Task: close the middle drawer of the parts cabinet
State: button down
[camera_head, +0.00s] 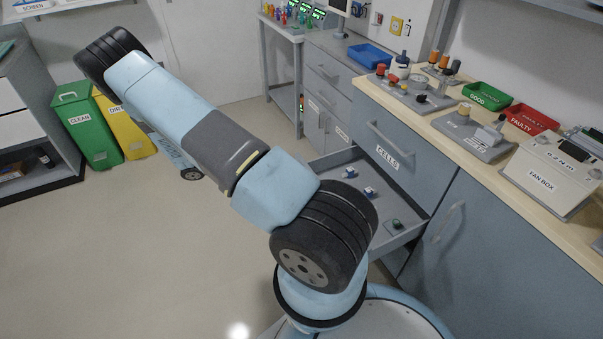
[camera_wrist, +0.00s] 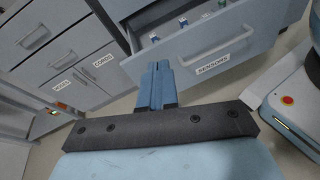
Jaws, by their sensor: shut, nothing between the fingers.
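The parts cabinet (camera_head: 452,215) stands at the right in the head view. Its middle drawer (camera_head: 325,165), below the closed drawer labelled CELLS, is pulled out, with several small parts inside. My arm hides much of its front there. In the wrist view the open drawer's front (camera_wrist: 258,42) shows a bar handle and a label that seems to read SENSORS. My gripper (camera_wrist: 157,68) is shut and empty, its fingertips close to the left end of that front. I cannot tell whether they touch it. The head view does not show the gripper.
Another grey cabinet with closed drawers (camera_wrist: 48,32) stands left of the open drawer in the wrist view. The worktop (camera_head: 440,118) carries devices, a green GOOD tray (camera_head: 486,97) and a red FAULTY tray (camera_head: 531,118). Bins (camera_head: 88,125) stand at the left. Floor (camera_head: 130,240) is clear.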

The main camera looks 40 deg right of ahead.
jog(key=s+d+f+n+t+h, duration=0.2)
jog(key=d+f+n+h, duration=0.2)
jog(key=f, duration=0.7)
jog(key=x, duration=1.3)
jog(key=shift+d+f+n, duration=0.15)
jog(key=shift+d+n, duration=0.15)
jog(key=shift+d, duration=0.05)
jog(key=shift+s, duration=0.1)
